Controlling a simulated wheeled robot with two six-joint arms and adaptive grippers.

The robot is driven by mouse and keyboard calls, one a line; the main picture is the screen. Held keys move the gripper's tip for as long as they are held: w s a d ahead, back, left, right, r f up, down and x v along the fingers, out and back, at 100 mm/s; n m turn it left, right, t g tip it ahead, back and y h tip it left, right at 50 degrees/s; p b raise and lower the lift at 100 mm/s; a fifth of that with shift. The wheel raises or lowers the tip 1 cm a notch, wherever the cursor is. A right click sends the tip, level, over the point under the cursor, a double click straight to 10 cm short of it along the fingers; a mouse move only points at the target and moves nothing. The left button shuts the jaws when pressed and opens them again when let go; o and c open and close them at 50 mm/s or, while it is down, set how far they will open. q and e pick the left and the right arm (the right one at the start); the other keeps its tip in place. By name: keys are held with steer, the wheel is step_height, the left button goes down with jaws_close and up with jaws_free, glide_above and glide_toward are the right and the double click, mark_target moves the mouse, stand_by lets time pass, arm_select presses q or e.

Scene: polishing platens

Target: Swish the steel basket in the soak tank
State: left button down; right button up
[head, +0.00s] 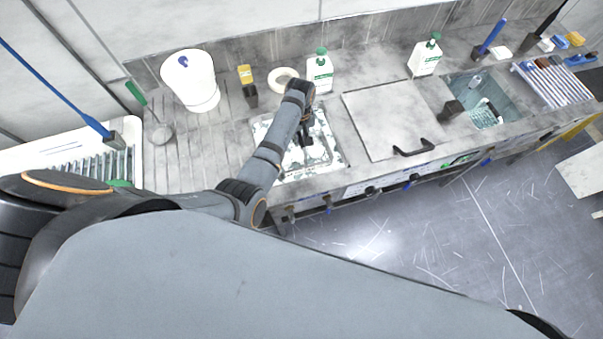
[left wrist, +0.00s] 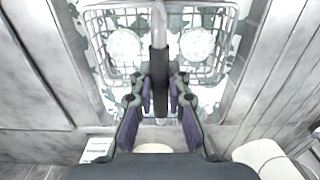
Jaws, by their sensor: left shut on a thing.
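The steel basket (left wrist: 234,45) is a wire basket with a tall handle (left wrist: 160,20). It sits in the soak tank (head: 337,160), among patchy white foam and dark liquid. My left gripper (left wrist: 160,92) is shut on the dark grip of the handle, above the basket. In the head view the left gripper (head: 307,135) is over the tank and my arm hides part of it. How deep the basket sits is hard to tell. My right gripper is not in view.
A flat lid (head: 385,115) with a black handle lies right of the tank. A white bucket (head: 192,85) stands left. A second basin (head: 505,98) is further right.

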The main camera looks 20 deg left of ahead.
arm_select(q)
steer(key=shift+r, duration=3.7)
steer(key=shift+f, duration=0.1)
